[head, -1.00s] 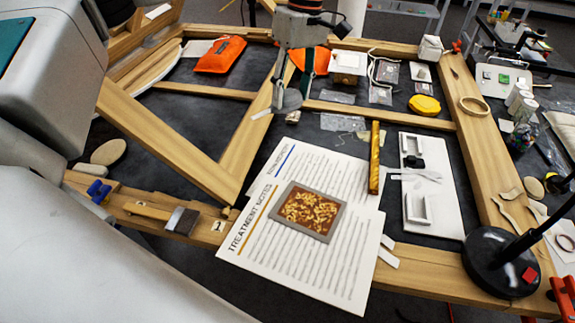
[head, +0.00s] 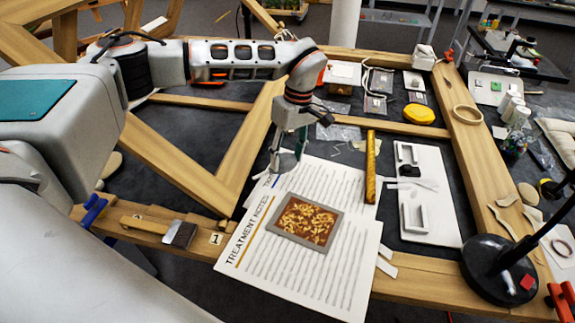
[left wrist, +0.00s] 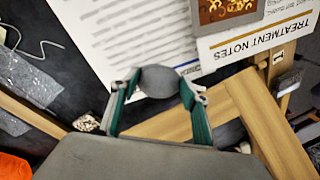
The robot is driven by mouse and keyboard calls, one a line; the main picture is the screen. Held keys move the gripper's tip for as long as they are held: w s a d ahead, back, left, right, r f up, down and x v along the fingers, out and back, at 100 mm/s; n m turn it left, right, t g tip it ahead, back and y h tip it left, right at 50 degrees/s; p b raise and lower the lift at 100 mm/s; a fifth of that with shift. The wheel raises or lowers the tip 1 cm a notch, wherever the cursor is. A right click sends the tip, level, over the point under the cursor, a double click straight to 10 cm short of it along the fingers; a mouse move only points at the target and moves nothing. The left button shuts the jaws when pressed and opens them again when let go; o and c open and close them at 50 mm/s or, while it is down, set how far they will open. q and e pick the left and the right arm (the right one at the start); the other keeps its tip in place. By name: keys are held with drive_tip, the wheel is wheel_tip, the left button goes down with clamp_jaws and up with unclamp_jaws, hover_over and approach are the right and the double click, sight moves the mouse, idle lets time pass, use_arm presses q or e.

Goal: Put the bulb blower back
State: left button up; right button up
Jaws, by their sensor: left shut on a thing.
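My left gripper (head: 284,162) is shut on a dark grey, rounded thing that looks like the bulb blower (left wrist: 160,82). In the left wrist view, its teal-sided fingers (left wrist: 158,92) pinch this bulb at their tips. In the head view, the gripper is above the top edge of the treatment notes sheet (head: 335,275), and the bulb is small and hard to make out. My right gripper is not in view.
A framed gilt fragment (head: 305,220) lies on the notes. A gold bar (head: 371,170) and a white board with holders (head: 428,225) lie to the right. A wooden frame (head: 470,150) surrounds the dark work surface. A black lamp base (head: 500,275) stands at front right.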

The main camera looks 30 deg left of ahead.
sight(287, 170)
use_arm(q)
drive_tip(key=shift+f, duration=1.9)
drive_tip(key=shift+f, duration=0.1)
drive_tip(key=o, duration=1.7)
drive_tip(key=r, duration=0.4)
drive_tip(key=w+r, duration=0.1)
drive_tip(key=r, duration=0.3)
drive_tip(key=d+r, duration=0.1)
drive_tip(key=r, duration=0.3)
drive_tip(key=shift+w+b, duration=0.3)
drive_tip(key=shift+b, duration=0.05)
